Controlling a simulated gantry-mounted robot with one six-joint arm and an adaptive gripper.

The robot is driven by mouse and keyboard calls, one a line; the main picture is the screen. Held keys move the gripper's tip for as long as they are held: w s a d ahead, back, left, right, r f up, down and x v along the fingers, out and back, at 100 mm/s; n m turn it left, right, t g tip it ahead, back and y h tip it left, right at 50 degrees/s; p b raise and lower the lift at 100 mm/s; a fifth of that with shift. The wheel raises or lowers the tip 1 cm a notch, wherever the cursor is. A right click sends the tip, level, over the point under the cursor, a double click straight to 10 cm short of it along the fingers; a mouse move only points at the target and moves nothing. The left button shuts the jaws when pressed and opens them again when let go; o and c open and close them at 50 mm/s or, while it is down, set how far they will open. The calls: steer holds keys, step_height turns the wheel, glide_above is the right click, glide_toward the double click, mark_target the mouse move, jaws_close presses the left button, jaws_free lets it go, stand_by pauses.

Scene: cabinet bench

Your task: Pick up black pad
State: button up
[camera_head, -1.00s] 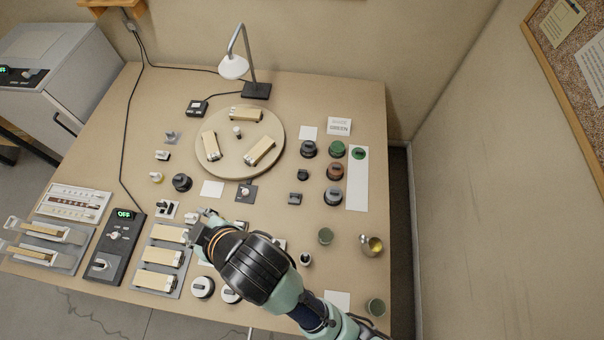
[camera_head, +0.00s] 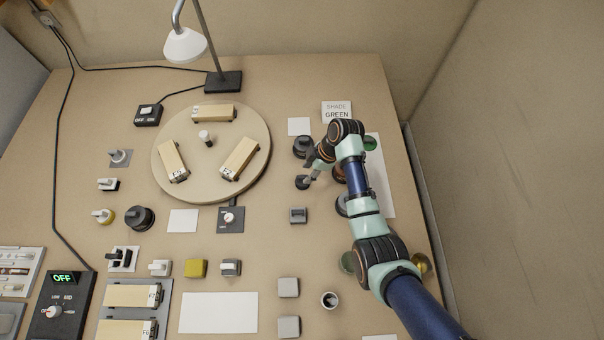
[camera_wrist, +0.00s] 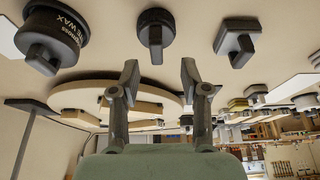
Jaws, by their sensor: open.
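A small round black pad with an upright handle (camera_head: 302,182) stands on the bench to the right of the turntable. It also shows at the top middle of the wrist view (camera_wrist: 155,32). My gripper (camera_head: 311,168) is just beside and above it, coming from the right. In the wrist view my gripper's two fingers (camera_wrist: 159,80) are apart with nothing between them. The black pad shows beyond the fingertips, not between them. A larger dark round piece with a label reading WAX (camera_wrist: 55,38) sits beside it. Part of the green-marked white strip is hidden by my arm.
A square grey piece with a handle (camera_head: 298,215) stands in front of the pad. The turntable (camera_head: 165,140) carries several tan blocks. Another dark round piece (camera_head: 140,218) is at left. Bare bench lies around the square piece.

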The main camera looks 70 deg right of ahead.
mark_target(303, 176)
steer(key=b+x, duration=0.2)
steer(key=x, duration=0.3)
steer(key=shift+w+d+f, duration=0.15)
steer(key=shift+d, duration=0.05)
steer(key=shift+c, duration=0.4)
jaws_close()
